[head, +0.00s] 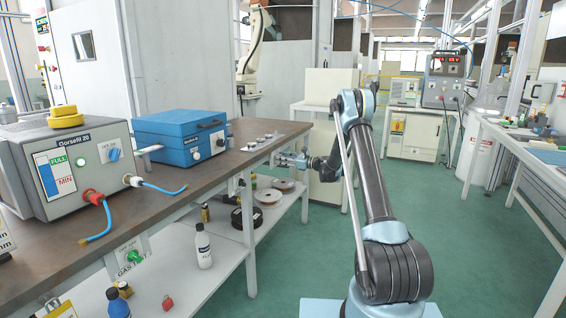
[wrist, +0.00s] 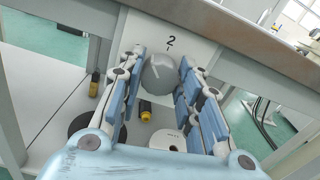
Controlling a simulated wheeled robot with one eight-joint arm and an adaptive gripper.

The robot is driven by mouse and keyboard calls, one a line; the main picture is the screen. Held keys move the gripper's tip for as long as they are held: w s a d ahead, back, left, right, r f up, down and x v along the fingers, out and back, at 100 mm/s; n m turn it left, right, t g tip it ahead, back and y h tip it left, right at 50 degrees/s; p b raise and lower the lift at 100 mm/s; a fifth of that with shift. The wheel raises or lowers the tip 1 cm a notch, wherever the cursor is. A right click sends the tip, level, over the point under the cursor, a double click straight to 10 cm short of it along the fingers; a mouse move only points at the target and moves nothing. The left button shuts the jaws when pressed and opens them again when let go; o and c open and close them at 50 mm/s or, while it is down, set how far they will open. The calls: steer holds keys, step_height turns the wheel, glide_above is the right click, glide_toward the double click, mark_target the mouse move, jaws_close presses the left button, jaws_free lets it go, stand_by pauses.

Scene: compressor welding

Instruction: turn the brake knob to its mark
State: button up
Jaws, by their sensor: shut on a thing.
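The brake knob (wrist: 159,76) is a round grey knob on a pale plate (wrist: 187,45) under the bench edge, in the wrist view. A short pale line shows on its face, left of centre. The plate bears a "2" with a small dark tick just above the knob, slightly right of its middle. The pale line does not appear to point at the tick. My gripper (wrist: 161,64) has its blue-padded fingers on both sides of the knob and is shut on it. In the head view my gripper (head: 290,160) is at the bench's right edge, and the knob cannot be made out.
The brown bench top (head: 215,165) carries a grey welding unit (head: 70,165), a blue case (head: 180,137) and several small metal parts (head: 262,141). The shelf below (head: 195,245) holds spools and bottles, including a white bottle (head: 203,246). Green floor lies open to the right.

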steer(key=shift+s+a+f+n, duration=0.1)
steer(key=shift+n, duration=4.5)
steer(key=shift+s+f+n, duration=0.1)
steer(key=shift+n, duration=4.8)
steer(key=o, duration=1.1)
steer(key=shift+c, duration=0.2)
steer(key=shift+w, duration=0.1)
